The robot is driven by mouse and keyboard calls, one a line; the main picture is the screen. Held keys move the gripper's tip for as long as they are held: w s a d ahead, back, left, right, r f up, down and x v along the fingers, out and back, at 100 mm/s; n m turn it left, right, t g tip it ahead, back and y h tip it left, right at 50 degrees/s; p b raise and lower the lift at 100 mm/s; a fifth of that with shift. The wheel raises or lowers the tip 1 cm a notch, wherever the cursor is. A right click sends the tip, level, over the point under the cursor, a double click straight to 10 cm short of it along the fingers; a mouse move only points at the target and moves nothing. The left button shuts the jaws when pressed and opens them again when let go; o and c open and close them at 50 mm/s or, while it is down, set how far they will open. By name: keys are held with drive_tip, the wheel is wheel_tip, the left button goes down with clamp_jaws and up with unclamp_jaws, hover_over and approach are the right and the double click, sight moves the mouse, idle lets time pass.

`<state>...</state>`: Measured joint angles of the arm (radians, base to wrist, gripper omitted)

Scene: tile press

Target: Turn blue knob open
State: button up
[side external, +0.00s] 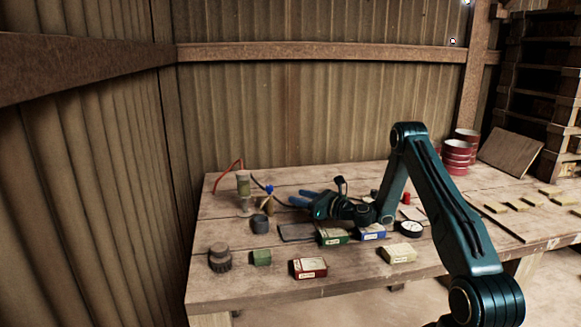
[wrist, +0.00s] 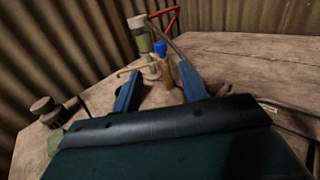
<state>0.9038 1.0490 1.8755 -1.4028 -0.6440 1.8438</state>
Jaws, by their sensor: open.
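The blue knob (side external: 269,188) sits on top of a small brownish fitting at the back left of the bench. In the wrist view the blue knob (wrist: 160,47) shows just beyond and between the fingers, above a tan fitting (wrist: 167,71). My gripper (side external: 296,199) is to the right of the knob in the side view, apart from it. In the wrist view my gripper (wrist: 160,84) has its two blue fingers spread wide with nothing between them. A greenish cylinder (side external: 243,184) with a red lever or hose (side external: 229,172) stands left of the knob.
A dark cup (side external: 260,223), a dark round knob-like piece (side external: 220,257), a green block (side external: 261,257) and several small boxes, including a red one (side external: 308,268), lie toward the front. Red-and-white cans (side external: 457,157) stand at the back right. Corrugated walls close off the left and back.

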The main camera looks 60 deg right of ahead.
sight(269, 186)
drive_tip(key=shift+w, duration=6.55)
drive_tip(key=shift+c, duration=0.4)
clamp_jaws()
drive_tip(key=shift+n+y, duration=0.6)
drive_tip(key=shift+y, duration=0.3)
drive_tip(key=shift+n+g+y, duration=0.3)
drive_tip(key=shift+n+y, duration=0.5)
drive_tip(key=shift+y, duration=0.5)
drive_tip(key=shift+n+y, duration=0.4)
drive_tip(key=shift+n+g+y, duration=1)
drive_tip(key=shift+n+y, duration=0.3)
drive_tip(key=shift+y, duration=0.7)
